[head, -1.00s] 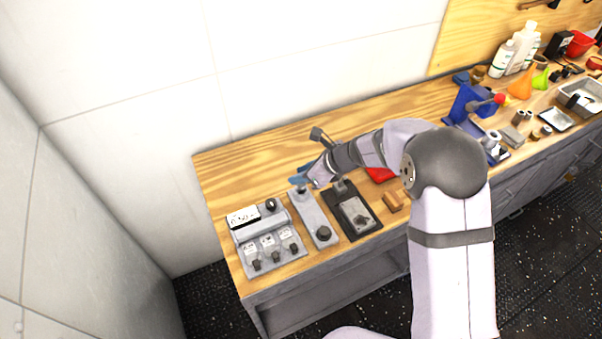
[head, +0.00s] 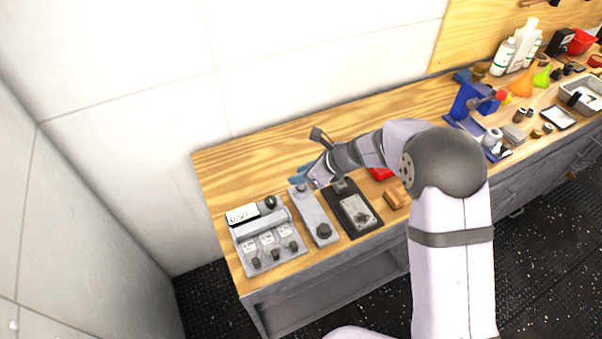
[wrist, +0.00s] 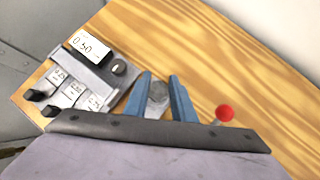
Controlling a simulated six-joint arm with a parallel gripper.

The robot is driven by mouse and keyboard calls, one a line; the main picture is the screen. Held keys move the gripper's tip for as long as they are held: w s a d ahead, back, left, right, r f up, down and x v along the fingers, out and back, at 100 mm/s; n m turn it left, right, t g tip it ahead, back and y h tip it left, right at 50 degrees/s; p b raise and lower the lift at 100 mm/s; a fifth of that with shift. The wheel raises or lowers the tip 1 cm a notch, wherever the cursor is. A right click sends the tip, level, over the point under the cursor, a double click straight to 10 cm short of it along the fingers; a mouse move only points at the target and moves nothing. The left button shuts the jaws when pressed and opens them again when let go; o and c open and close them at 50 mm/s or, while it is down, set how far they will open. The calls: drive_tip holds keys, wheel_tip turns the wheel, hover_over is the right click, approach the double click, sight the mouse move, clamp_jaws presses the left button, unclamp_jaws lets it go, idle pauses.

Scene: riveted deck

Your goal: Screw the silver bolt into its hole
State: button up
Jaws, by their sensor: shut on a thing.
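In the wrist view my gripper (wrist: 160,92) has its two blue fingers on either side of the round grey head of the silver bolt (wrist: 157,91), and is shut on it. In the head view my gripper (head: 301,176) is at the far end of a long grey plate (head: 311,213). The bolt's shank and its hole are hidden, so I cannot tell how deep the bolt sits. A dark round knob (head: 323,231) is on the plate's near end.
Left of the plate stands a grey panel (head: 265,240) with a white display and several black knobs. To the right are a dark-based fixture (head: 352,212) and a small wooden block (head: 395,197). A red ball (wrist: 225,113) shows beside the fingers. Bare wooden bench lies behind.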

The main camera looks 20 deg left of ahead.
drive_tip(key=shift+f+b, duration=0.5)
drive_tip(key=shift+f, duration=0.15)
idle(0.5)
drive_tip(key=o, duration=1)
drive_tip(key=b+v, duration=0.1)
drive_tip(key=v, duration=0.6)
drive_tip(key=shift+s+r, duration=0.1)
drive_tip(key=shift+r, duration=0.1)
drive_tip(key=shift+c, duration=0.7)
